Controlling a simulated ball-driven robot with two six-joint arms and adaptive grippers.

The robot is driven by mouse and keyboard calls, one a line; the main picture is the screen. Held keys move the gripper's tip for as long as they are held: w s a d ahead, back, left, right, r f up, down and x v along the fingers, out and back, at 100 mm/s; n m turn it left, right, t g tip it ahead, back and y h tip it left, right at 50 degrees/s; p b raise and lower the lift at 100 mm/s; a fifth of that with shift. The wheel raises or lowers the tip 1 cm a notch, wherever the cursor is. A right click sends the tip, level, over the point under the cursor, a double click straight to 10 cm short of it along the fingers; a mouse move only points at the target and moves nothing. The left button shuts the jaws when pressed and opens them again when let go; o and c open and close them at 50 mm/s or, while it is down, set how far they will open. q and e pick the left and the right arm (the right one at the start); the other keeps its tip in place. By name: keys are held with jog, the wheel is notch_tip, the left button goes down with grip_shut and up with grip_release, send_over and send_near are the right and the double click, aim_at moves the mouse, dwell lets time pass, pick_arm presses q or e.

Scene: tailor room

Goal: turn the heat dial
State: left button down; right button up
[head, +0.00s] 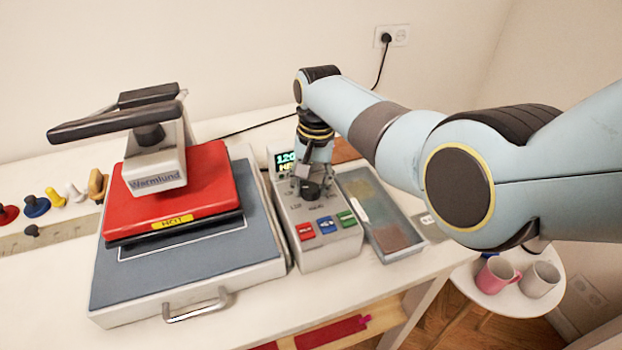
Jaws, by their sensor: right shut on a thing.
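The heat dial (309,189) is a dark knob on top of the grey control box (322,255). My right gripper (312,178) points down at the box from above and is shut on the dial; its fingers hide part of the knob. Red, blue and green buttons (327,224) sit at the front of the box. The red heat press (180,190) stands just left of the box. My left gripper is not in view.
A shallow grey tray (378,245) lies right of the control box. Small coloured knobs (37,206) and a ruler (50,236) lie at the far left. A round white stool (512,302) with mugs stands at the right. The table's front edge is clear.

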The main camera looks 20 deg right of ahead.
aim_at(315, 186)
jog(key=shift+m, duration=1)
jog(key=o, duration=1.1)
jog(key=shift+o, duration=0.2)
jog(key=shift+r, duration=0.1)
notch_tip(315, 186, up, 12)
jog(key=shift+s+d, duration=0.2)
jog(key=shift+d, duration=0.05)
